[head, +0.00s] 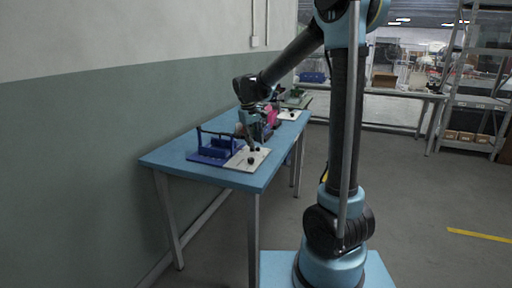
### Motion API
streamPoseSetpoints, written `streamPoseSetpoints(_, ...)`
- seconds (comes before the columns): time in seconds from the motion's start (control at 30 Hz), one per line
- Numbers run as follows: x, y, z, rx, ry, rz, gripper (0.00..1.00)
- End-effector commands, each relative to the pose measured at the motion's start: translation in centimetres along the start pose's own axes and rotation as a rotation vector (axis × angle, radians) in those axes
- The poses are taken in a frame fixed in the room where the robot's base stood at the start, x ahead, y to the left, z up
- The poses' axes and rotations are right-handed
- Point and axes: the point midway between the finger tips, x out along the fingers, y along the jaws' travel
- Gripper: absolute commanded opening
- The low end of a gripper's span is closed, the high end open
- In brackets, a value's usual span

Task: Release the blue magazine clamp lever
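The blue magazine clamp (214,151) sits near the front end of the blue table, a dark bar running across its top. A cream plate (240,165) lies at its right, with a small dark knob (251,160) on it. I cannot tell for sure which part is the clamp lever. My gripper (255,149) points down over the cream plate, just right of the blue clamp. It is too small in view to tell whether its fingers are open or whether they touch anything.
The blue table (175,158) runs along the wall. Behind my gripper stand a pink-red fixture (271,117) and a green fixture (297,97), with another pale plate (288,115). A back bench (410,93) and metal shelves (480,85) stand farther off. The floor at right is clear.

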Motion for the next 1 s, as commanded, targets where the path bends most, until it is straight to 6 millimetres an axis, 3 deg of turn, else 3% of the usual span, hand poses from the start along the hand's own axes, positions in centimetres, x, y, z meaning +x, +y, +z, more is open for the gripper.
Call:
streamPoseSetpoints(0.23,2.4,0.0,0.0,-0.001,0.000,0.000,0.29)
streamPoseSetpoints(0.6,2.8,0.0,0.0,0.000,0.000,0.000,0.29)
streamPoseSetpoints(0.73,2.8,0.0,0.0,0.000,0.000,0.000,0.02)
streamPoseSetpoints(1.0,2.8,0.0,0.0,-0.005,0.001,0.000,0.00)
